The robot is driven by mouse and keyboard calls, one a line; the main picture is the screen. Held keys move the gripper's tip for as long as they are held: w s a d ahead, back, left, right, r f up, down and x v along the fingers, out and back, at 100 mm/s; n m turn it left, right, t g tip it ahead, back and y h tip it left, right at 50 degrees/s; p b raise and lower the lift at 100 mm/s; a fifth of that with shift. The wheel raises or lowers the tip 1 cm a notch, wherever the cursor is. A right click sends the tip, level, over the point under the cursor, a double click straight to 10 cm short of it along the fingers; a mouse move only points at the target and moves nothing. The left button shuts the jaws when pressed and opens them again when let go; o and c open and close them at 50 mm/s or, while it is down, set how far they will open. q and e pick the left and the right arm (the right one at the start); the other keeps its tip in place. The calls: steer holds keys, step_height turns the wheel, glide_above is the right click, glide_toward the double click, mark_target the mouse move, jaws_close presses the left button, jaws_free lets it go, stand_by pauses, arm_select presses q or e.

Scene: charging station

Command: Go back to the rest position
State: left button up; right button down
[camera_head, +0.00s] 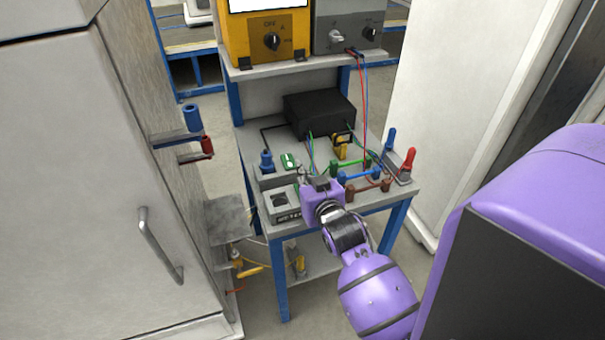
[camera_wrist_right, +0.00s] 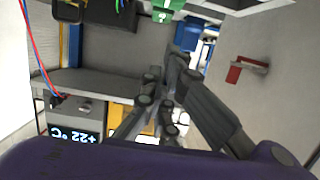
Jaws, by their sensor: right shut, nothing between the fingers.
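My right arm, purple and black, reaches in from the lower right of the head view. Its gripper (camera_head: 318,183) is over the front edge of the grey workbench (camera_head: 375,196), with the fingers mostly hidden behind the wrist. In the right wrist view the dark gripper fingers (camera_wrist_right: 172,75) are together with nothing between them. My left gripper is not in view.
On the bench are a black box (camera_head: 318,112), a green-and-white device (camera_head: 288,162), a grey block (camera_head: 282,204), a blue connector (camera_head: 266,161) and coloured handles. A yellow unit (camera_head: 266,42) stands on the upper shelf. A grey cabinet (camera_head: 80,190) is close on the left.

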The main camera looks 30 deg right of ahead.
steer(key=s+a+f+n+g+y, duration=0.1)
steer(key=s+a+f, duration=0.3)
steer(key=s+f, duration=0.4)
steer(key=s+a+f+n+g+y, duration=0.1)
steer(key=s+a+f+g, duration=0.2)
steer(key=s+a+f, duration=0.2)
steer(key=s+a+f+n+g+y, duration=0.1)
steer(key=s+a+f, duration=0.4)
steer(key=s+f, duration=0.6)
steer(key=s+g+y, duration=0.1)
steer(key=s, duration=0.5)
steer(key=shift+s+f, duration=0.35)
steer(key=shift+s, duration=0.05)
